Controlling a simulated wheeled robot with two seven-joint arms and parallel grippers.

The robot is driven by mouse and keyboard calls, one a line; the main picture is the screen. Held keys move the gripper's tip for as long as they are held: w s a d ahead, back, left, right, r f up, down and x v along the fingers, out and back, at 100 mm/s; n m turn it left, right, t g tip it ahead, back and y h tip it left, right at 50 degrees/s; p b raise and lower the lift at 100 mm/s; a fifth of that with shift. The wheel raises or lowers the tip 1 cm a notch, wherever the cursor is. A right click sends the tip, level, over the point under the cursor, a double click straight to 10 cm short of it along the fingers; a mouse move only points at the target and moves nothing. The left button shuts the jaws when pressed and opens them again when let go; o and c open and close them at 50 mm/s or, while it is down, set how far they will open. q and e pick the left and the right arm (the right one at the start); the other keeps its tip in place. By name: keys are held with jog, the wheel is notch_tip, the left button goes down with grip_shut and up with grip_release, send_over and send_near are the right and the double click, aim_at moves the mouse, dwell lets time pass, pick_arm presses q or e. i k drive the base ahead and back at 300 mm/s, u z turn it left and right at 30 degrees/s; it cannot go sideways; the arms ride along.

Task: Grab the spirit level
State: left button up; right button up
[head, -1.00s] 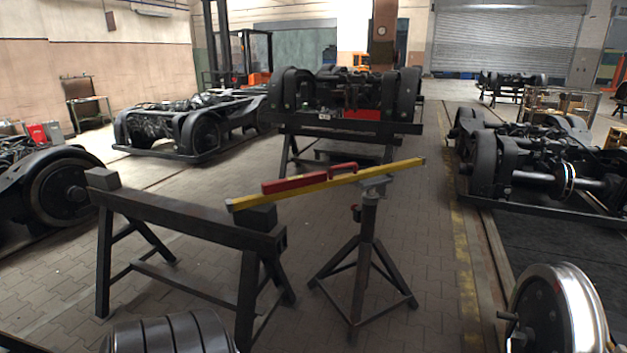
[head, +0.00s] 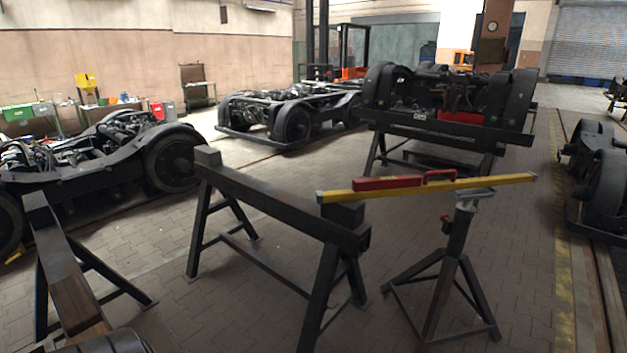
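A long yellow bar (head: 490,184) lies across the right end of a dark trestle (head: 272,212) and the head of a tripod stand (head: 452,240). A shorter red piece (head: 388,183), with what looks like a raised red handle at its right end, lies along the top of the bar. From here I cannot tell for sure whether the red piece, the yellow bar or both make up the spirit level. Neither of my grippers is in view.
Another trestle (head: 66,262) stands close at the lower left. Bogies stand at the left (head: 100,165), centre back (head: 450,95) and right edge (head: 598,180). An orange forklift (head: 352,50) is at the back. Paved floor is clear between the trestles.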

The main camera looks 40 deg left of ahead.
aim_at(413, 179)
jog(key=u, duration=0.25)
jog(key=i, duration=1.2)
jog(key=z, duration=0.2)
